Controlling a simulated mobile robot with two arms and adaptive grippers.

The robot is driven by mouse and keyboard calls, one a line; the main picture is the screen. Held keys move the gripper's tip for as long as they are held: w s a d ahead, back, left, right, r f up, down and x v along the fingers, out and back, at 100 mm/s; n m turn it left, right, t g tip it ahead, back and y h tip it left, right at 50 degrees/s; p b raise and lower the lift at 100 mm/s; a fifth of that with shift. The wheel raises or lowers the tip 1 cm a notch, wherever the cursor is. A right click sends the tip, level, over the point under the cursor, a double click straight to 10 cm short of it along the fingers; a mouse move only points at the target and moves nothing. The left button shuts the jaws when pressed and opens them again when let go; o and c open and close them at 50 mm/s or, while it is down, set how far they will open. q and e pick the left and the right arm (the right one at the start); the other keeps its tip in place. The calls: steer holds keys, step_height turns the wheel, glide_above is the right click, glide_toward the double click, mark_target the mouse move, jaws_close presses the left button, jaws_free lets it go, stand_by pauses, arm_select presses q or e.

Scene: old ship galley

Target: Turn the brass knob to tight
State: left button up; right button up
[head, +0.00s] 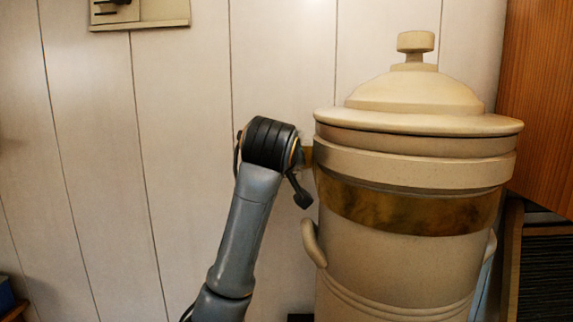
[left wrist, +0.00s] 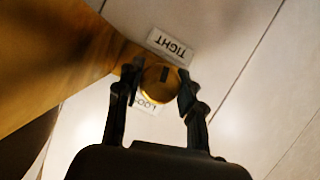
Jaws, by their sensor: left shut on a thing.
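The brass knob (left wrist: 156,90) is round and shows in the left wrist view between my left gripper's fingers (left wrist: 160,88). A dark mark on its face sits on the side towards the TIGHT label (left wrist: 170,46). The LOOSE label (left wrist: 148,104) lies on the opposite side, partly covered by the knob. Both labels appear upside down. My left gripper is shut on the knob, one finger on each side. In the head view my left gripper (head: 301,188) is at the left side of a large cream urn, and the knob's face is hidden there. My right gripper is out of view.
The cream lidded urn (head: 415,270) has a brass band (head: 420,210) and a side handle (head: 312,243) just below my gripper. A brass-coloured surface (left wrist: 50,50) fills the left of the wrist view. Pale panelled wall (head: 180,120) stands behind. A wooden cabinet (head: 540,100) is at right.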

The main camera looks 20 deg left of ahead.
arm_select(q)
steer(key=shift+f+m+g+y, duration=0.1)
steer(key=shift+m+g+y, duration=0.2)
steer(key=shift+m+y, duration=0.35)
steer(key=shift+m, duration=0.35)
steer(key=o, duration=1.2)
steer(key=shift+s+d+r, duration=0.1)
steer(key=shift+s+r, duration=0.1)
steer(key=v, duration=0.7)
steer(key=shift+f, duration=0.1)
steer(key=shift+w, duration=0.1)
